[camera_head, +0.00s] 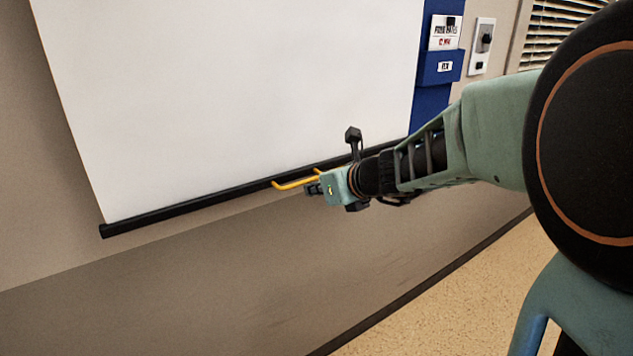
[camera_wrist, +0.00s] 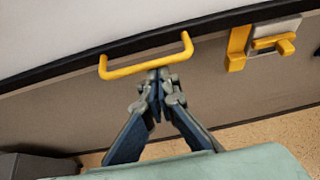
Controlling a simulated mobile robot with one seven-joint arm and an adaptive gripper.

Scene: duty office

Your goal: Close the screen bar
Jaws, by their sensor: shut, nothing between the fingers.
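The screen bar (camera_head: 200,202) is a long black bar along the bottom edge of a pulled-down white screen (camera_head: 240,90). It also runs across the wrist view (camera_wrist: 60,72). A yellow handle (camera_head: 292,184) hangs from the bar; in the wrist view the handle (camera_wrist: 135,69) is a wide U shape. My gripper (camera_head: 310,189) is beside the handle in the head view. In the wrist view my gripper (camera_wrist: 158,76) is shut, its fingertips close to the handle's lower edge. I cannot tell whether they touch it. Nothing shows between the fingers.
A yellow latch (camera_wrist: 238,48) with a grey plate (camera_wrist: 272,36) is on the wall right of the handle. A blue board (camera_head: 438,68) with a holder and a white wall switch (camera_head: 481,46) are beyond the screen. The beige floor (camera_head: 450,285) looks clear.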

